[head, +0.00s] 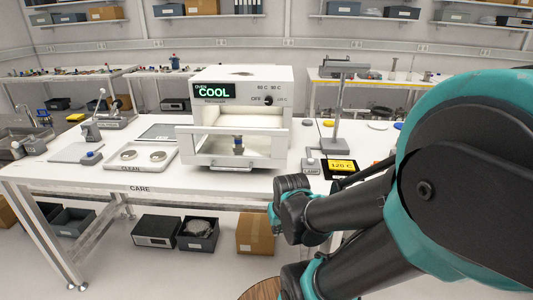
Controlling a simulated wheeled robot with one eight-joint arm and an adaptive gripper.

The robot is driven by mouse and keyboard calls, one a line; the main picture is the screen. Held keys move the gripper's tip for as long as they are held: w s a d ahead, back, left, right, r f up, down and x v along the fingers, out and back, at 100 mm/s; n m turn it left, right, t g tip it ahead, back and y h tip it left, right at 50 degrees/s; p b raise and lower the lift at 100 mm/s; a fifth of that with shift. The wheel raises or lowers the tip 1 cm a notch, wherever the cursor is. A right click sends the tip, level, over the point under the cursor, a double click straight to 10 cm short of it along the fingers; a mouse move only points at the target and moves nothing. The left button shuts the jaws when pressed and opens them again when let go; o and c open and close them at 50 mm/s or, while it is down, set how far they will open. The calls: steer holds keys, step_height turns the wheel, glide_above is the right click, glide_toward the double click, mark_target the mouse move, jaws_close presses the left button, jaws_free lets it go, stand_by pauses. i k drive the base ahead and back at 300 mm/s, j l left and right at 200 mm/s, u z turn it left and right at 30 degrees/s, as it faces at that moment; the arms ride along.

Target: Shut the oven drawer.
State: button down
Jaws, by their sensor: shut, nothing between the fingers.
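The white oven (220,80) stands on the white bench, and its display reads COOL. Its drawer (270,150) is pulled out toward me, with its framed front standing clear of the oven body. A small part with a blue middle (238,145) shows through the window of the drawer front. My arm comes in from the right and its links cover the right side of the view. My gripper's fingers do not show in this view.
Boxes (257,232) sit below the bench (60,178).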

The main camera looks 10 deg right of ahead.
mark_target(268, 148)
steer(key=k+l, duration=0.15)
steer(key=l, duration=0.15)
steer(key=k+l, duration=0.1)
steer(key=l, duration=0.25)
steer(key=k+l, duration=0.15)
steer(key=l, duration=0.15)
steer(key=k+l, duration=0.1)
steer(key=l, duration=0.25)
steer(key=u, duration=0.05)
